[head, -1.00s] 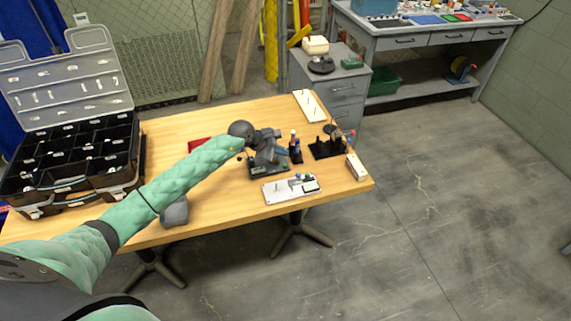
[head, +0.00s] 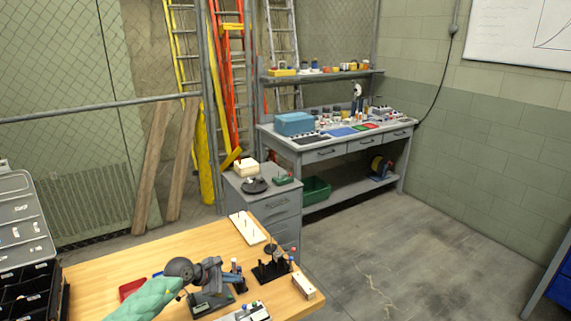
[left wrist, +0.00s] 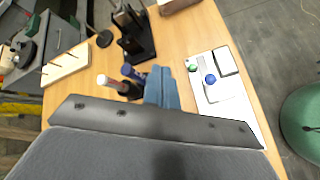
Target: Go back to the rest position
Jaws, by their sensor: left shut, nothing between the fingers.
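My left gripper (head: 229,276) is over the wooden table, at the end of my green-sleeved arm coming in from the lower left. Its grey-blue fingers are shut together with nothing between them. They also show in the left wrist view (left wrist: 162,88), close beside dark bottles, one with a white cap (left wrist: 103,80) and one with a blue cap (left wrist: 127,70). Whether they touch cannot be told. My right gripper is in neither view.
A grey drawer cabinet (head: 270,208) stands behind. Floor at the right is clear.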

